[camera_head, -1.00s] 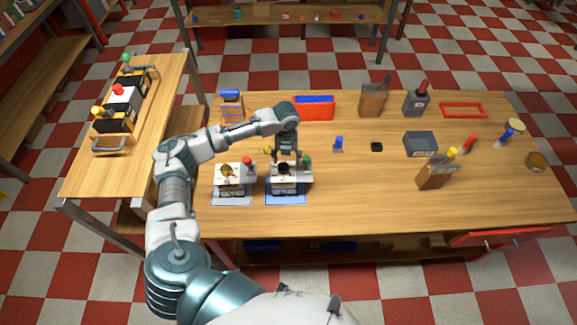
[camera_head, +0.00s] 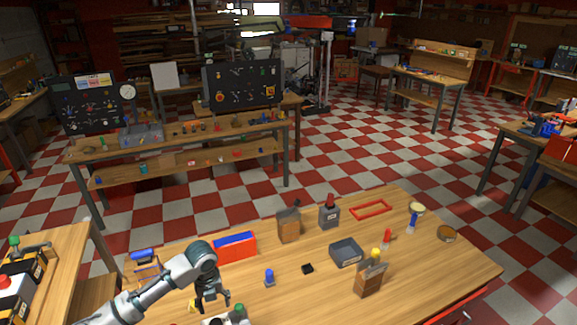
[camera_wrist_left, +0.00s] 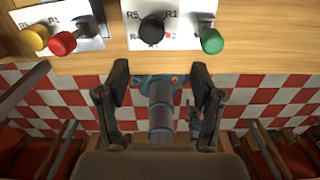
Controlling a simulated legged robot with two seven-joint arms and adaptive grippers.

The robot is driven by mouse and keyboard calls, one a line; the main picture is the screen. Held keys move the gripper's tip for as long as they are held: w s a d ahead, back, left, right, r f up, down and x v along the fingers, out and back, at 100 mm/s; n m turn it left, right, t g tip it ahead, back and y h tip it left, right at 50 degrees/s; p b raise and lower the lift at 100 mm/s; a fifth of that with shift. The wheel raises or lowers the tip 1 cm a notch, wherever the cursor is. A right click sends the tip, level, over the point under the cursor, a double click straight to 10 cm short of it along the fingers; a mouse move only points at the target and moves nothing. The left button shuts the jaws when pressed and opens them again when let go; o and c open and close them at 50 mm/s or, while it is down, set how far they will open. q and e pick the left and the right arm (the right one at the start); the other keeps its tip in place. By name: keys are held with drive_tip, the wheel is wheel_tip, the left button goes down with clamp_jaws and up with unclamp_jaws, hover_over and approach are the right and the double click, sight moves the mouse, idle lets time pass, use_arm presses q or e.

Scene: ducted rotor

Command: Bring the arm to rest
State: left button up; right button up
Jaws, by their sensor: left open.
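My left arm comes in from the lower left in the head view. Its gripper (camera_head: 212,302) hangs fingers down above the near part of the wooden workbench, close to a white unit with a green knob (camera_head: 238,311). In the left wrist view the two dark fingers (camera_wrist_left: 160,85) stand apart with nothing between them. Beyond them lies a white panel (camera_wrist_left: 185,40) with a black knob (camera_wrist_left: 152,28) and a green knob (camera_wrist_left: 211,41). A second panel with a red knob (camera_wrist_left: 62,43) and a yellow knob (camera_wrist_left: 34,38) is to its left. My right gripper is out of view.
On the bench stand a red and blue bin (camera_head: 234,247), a blue piece (camera_head: 269,278), a grey box (camera_head: 346,252), a wooden block (camera_head: 369,280) and a red frame (camera_head: 370,210). A side table (camera_head: 70,255) is at left. Checkered floor (camera_head: 370,150) lies behind.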

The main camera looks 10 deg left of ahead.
use_arm(q)
drive_tip(key=s+d+f+n+t+h, duration=0.3)
drive_tip(key=s+d+f+n, duration=1.3)
drive_tip(key=d, duration=0.2)
drive_tip(key=s+a+f+n+y, duration=0.3)
drive_tip(key=s+a+n, duration=0.7)
drive_tip(key=s+n, duration=0.15)
wheel_tip(320, 180, down, 23)
drive_tip(key=d, duration=0.1)
drive_tip(key=s+a+f+g+b, duration=0.1)
drive_tip(key=s+a+f+g, duration=0.1)
drive_tip(key=s+f, duration=1.7)
drive_tip(key=shift+a+f, duration=0.25)
drive_tip(key=shift+a, duration=0.4)
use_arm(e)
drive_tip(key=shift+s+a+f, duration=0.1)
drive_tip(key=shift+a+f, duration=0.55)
